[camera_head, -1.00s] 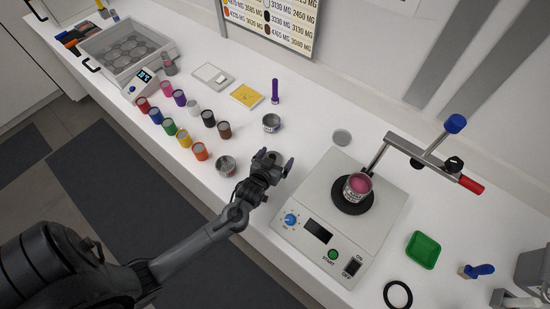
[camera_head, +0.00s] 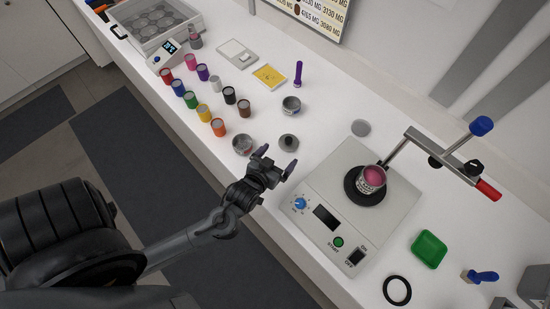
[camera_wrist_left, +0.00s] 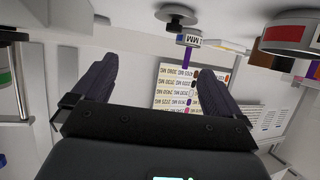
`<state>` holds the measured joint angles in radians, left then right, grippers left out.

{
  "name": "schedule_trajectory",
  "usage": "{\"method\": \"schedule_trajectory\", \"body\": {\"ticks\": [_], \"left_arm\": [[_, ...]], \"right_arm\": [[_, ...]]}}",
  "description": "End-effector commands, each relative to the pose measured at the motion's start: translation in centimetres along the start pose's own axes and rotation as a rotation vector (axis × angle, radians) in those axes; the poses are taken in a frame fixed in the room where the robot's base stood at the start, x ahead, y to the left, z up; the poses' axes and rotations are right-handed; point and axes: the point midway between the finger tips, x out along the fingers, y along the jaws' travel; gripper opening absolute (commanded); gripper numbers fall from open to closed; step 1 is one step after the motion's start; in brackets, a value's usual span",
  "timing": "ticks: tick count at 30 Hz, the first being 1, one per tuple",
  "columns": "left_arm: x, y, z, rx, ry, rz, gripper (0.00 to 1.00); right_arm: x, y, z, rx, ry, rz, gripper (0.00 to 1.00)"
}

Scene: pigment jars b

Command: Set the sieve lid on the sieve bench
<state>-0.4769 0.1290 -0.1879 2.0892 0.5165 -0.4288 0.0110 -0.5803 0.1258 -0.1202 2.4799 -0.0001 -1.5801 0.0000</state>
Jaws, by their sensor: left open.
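A small round dark-grey lid with a knob (camera_head: 289,142), which looks like the sieve lid, sits on the white bench (camera_head: 322,124). My left gripper (camera_head: 277,162) is open and empty, just on the near side of the lid and apart from it. In the left wrist view, which is upside down, the knobbed lid (camera_wrist_left: 175,16) lies beyond the open fingers (camera_wrist_left: 158,85). A metal tin (camera_head: 291,105) stands behind the lid, and another open metal tin (camera_head: 242,144) stands to its left. I cannot tell a separate sieve bench from the white bench. My right gripper is not in view.
Several coloured jars (camera_head: 204,113) stand at left. A scale-like device (camera_head: 345,205) carries a pink-filled tin (camera_head: 371,178) under a clamp arm (camera_head: 440,157). A flat grey disc (camera_head: 361,128), a purple torch (camera_head: 298,74) and a green tray (camera_head: 429,249) lie around.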

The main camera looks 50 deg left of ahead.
Motion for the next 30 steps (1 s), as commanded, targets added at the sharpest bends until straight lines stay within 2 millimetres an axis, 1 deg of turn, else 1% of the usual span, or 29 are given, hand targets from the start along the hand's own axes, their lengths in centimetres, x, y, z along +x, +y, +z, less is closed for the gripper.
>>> {"method": "schedule_trajectory", "body": {"ticks": [4, 8, 11, 16, 21, 24, 27, 30], "left_arm": [[-1.2, 0.4, 0.2, 0.003, -0.035, 0.020, 1.00], [-2.4, 1.7, 1.0, 0.020, -0.148, 0.078, 1.00], [-3.9, 2.9, 1.9, 0.054, -0.274, 0.141, 1.00], [-7.8, 4.2, 3.4, 0.152, -0.505, 0.234, 1.00], [-11.9, 4.0, 4.5, 0.268, -0.697, 0.283, 1.00], [-13.7, 3.6, 4.8, 0.323, -0.776, 0.293, 1.00], [-14.9, 3.2, 5.0, 0.358, -0.824, 0.296, 1.00], [-15.3, 3.1, 5.1, 0.373, -0.843, 0.297, 1.00]], "right_arm": [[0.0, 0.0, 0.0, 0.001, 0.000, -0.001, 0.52], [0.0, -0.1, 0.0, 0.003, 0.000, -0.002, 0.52], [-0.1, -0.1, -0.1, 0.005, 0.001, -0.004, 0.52], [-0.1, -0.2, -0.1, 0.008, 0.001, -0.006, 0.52], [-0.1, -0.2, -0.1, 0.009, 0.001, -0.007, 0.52], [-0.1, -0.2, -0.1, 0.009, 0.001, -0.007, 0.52], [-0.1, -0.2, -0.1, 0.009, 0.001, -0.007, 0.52], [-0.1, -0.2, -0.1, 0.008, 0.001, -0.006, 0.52]]}}
